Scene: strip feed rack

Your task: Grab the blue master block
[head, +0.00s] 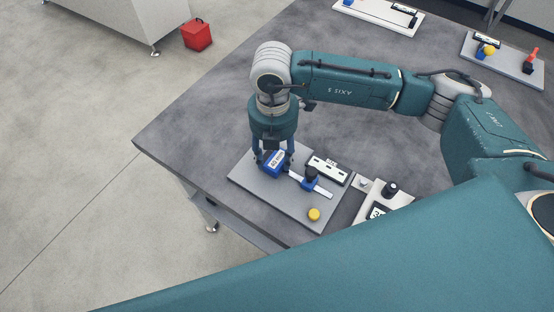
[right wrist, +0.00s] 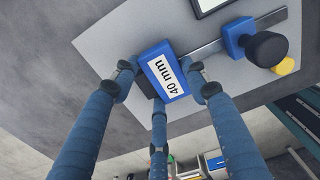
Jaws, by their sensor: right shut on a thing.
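The blue master block (head: 276,159), with a white label, sits at the left part of a grey plate near the table's corner. In the right wrist view the block (right wrist: 164,74) shows its label reading 40 mm. My right gripper (head: 273,156) points down over it, and its three fingers (right wrist: 163,84) are closed around the block's sides. I cannot tell whether the block touches the plate. My left gripper is not in view.
On the grey plate (head: 301,209) are a blue slider with a black knob (head: 311,181) on a metal bar, a white label stand (head: 328,170) and a yellow knob (head: 314,214). A pale plate with a black knob (head: 390,189) lies to the right. Other fixtures stand at the back.

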